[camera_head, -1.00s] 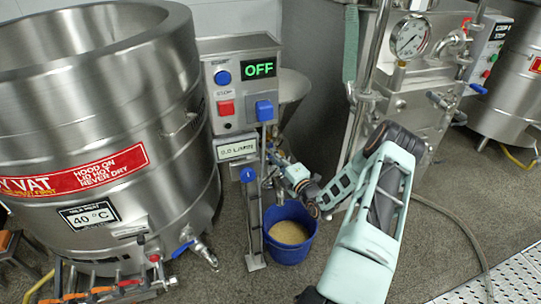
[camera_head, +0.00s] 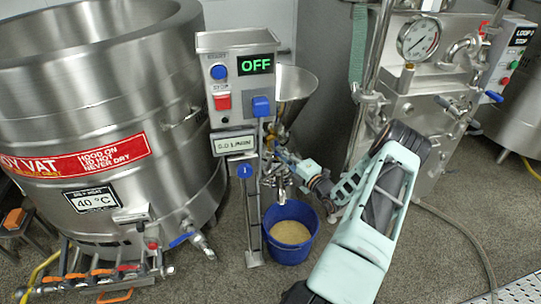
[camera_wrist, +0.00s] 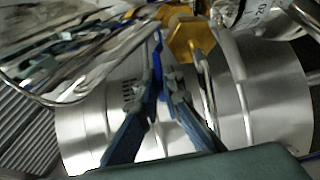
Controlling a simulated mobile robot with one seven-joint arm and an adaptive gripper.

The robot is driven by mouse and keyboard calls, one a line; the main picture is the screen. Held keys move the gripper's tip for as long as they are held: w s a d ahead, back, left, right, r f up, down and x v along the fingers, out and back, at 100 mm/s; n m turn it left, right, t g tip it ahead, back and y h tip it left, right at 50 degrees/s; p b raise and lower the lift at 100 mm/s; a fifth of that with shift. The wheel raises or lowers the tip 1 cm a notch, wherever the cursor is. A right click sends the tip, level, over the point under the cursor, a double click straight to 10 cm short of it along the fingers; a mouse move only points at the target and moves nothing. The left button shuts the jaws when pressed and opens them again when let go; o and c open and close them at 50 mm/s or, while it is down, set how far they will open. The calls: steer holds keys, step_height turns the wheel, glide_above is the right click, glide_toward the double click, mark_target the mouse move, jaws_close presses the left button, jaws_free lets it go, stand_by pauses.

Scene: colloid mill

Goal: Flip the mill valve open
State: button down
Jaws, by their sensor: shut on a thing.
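The mill stands at the centre of the head view, with a steel hopper (camera_head: 296,88) beside its control box (camera_head: 240,95). A blue bucket (camera_head: 291,232) with tan contents sits on the floor below its outlet (camera_head: 281,190). My gripper (camera_head: 282,157) reaches in from the right at the outlet, small and partly hidden there. In the wrist view my gripper (camera_wrist: 161,76) is shut on a thin blue valve lever (camera_wrist: 157,62), seen between the fingertips. A brass fitting (camera_wrist: 188,38) lies just beyond the fingers, by shiny steel pipework. The lever's exact angle is hard to tell.
A large steel vat (camera_head: 95,120) with a front outlet stands at left. A post (camera_head: 250,215) rises close left of the bucket. A steel machine with a gauge (camera_head: 418,38) stands at right. A hose (camera_head: 465,235) crosses otherwise open floor at right.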

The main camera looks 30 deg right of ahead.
steer(key=shift+d+r, duration=0.1)
steer(key=shift+r, duration=0.05)
steer(key=c, duration=2.1)
jaws_free()
